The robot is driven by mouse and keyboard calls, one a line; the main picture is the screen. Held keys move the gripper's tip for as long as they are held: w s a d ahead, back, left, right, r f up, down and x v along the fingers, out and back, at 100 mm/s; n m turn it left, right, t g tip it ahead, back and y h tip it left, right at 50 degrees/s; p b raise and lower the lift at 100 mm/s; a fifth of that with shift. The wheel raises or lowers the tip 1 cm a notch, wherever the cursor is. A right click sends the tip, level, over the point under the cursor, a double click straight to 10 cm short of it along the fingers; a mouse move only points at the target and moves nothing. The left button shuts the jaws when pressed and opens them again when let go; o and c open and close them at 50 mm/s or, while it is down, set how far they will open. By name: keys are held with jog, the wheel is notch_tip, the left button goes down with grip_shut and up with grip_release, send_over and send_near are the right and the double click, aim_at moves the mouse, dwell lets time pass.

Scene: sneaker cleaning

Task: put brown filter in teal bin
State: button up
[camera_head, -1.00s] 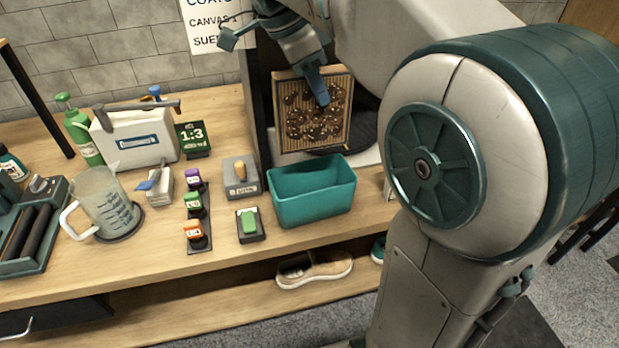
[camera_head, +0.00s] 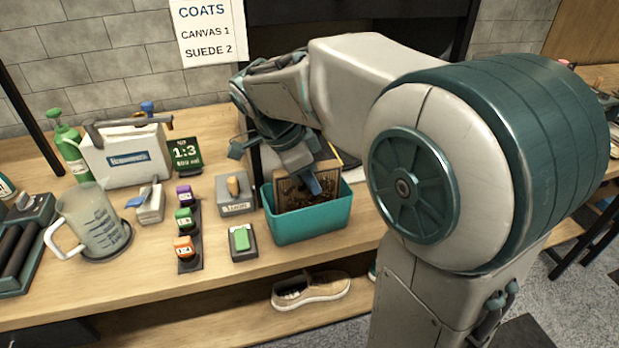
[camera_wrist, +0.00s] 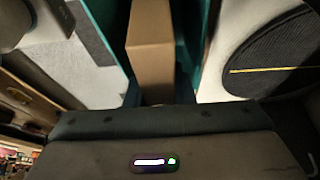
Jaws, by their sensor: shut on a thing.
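The brown filter (camera_head: 297,193) is a flat framed panel with dark stains on its face. It stands nearly upright, with its lower part inside the teal bin (camera_head: 308,226) and its upper part above the rim. My gripper (camera_head: 314,183) is shut on the filter's top edge, over the bin. In the wrist view the filter's brown edge (camera_wrist: 151,45) runs between the teal bin walls (camera_wrist: 103,35). The filter's bottom is hidden, so I cannot tell whether it touches the bin floor.
Left of the bin are a grey block with a wooden knob (camera_head: 235,192), a green-topped block (camera_head: 242,241) and a column of small bottles (camera_head: 185,220). A measuring jug (camera_head: 92,222) stands farther left. A shoe (camera_head: 311,289) lies on the shelf below.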

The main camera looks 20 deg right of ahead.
jog(key=o, duration=0.5)
jog(key=shift+f, duration=0.15)
jog(key=o, duration=0.4)
jog(key=p+v, duration=0.1)
jog(key=v, duration=1.1)
jog(key=shift+r+p, duration=0.25)
jog(key=shift+p, duration=0.05)
